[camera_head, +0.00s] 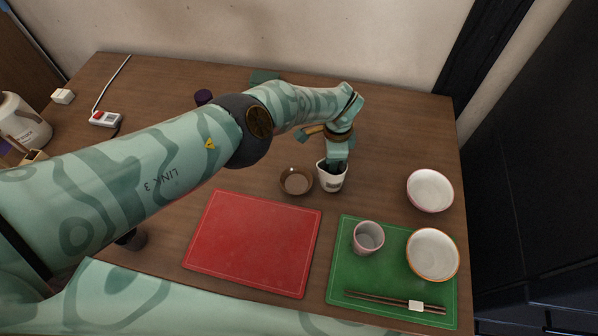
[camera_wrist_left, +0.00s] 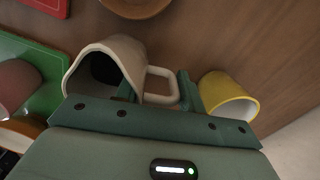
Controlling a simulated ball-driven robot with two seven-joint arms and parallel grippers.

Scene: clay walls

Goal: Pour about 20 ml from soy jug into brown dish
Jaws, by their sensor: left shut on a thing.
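The soy jug (camera_head: 331,184) is white, with a dark patch near its top, and looks about upright in the head view. My left gripper (camera_head: 338,160) is shut on it from above. In the left wrist view the jug (camera_wrist_left: 122,58) shows a dark opening, and its handle lies between the fingers of the left gripper (camera_wrist_left: 157,92). The brown dish (camera_head: 296,181) is just left of the jug, apart from it; its rim shows in the wrist view (camera_wrist_left: 135,8). No stream shows between jug and dish. My right gripper is out of view.
A red mat (camera_head: 253,243) lies in front of the dish. A green mat (camera_head: 340,290) holds a cup (camera_head: 368,238), a bowl (camera_head: 432,254) and chopsticks (camera_head: 385,301). Another bowl (camera_head: 430,190) stands at right. A yellow cup (camera_wrist_left: 230,97) is near the gripper.

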